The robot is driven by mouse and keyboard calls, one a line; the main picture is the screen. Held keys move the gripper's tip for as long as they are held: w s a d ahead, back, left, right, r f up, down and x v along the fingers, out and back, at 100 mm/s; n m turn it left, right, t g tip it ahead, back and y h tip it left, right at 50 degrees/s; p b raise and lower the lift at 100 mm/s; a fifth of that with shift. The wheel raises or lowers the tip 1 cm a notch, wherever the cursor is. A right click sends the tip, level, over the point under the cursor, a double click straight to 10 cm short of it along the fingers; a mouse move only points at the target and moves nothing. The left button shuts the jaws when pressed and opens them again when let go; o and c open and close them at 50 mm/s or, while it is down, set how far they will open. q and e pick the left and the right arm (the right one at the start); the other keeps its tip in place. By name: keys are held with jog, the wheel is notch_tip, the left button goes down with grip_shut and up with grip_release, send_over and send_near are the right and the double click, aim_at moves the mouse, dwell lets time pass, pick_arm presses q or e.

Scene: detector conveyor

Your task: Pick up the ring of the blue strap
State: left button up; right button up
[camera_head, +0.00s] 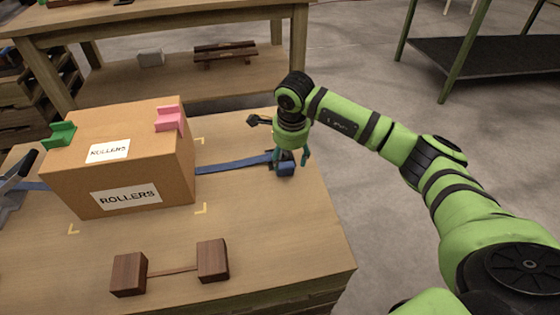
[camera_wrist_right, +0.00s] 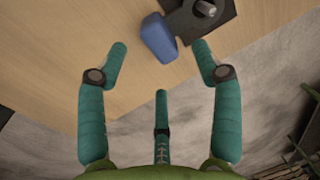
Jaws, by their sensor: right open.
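The blue strap (camera_head: 235,165) runs across the table, past the cardboard box, to the table's right side. Its right end (camera_head: 287,169) lies below my right gripper (camera_head: 291,157). In the right wrist view, a blue piece (camera_wrist_right: 158,38) lies beside a dark plate with a round metal post. I cannot clearly make out a ring shape in it. My right gripper (camera_wrist_right: 162,62) is open and empty, its teal fingers apart with the blue piece just beyond and between the tips. My left gripper is not in view.
A cardboard box (camera_head: 125,170) labelled ROLLERS carries a green corner piece (camera_head: 60,135) and a pink one (camera_head: 168,119). A wooden dumbbell-shaped piece (camera_head: 172,271) lies in front. A grey tool (camera_head: 12,178) is at the left edge. A second table (camera_head: 150,22) stands behind.

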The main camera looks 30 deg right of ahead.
aim_at(286, 166)
jog(key=shift+s+a+f, duration=0.1)
jog(key=shift+f, duration=0.45)
jog(key=f, duration=0.4)
jog(key=shift+w+a+f+b, duration=0.1)
jog(key=shift+w+f+b, duration=0.1)
jog(key=shift+w+b, duration=0.2)
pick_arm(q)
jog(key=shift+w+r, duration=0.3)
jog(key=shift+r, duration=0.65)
pick_arm(e)
grip_shut()
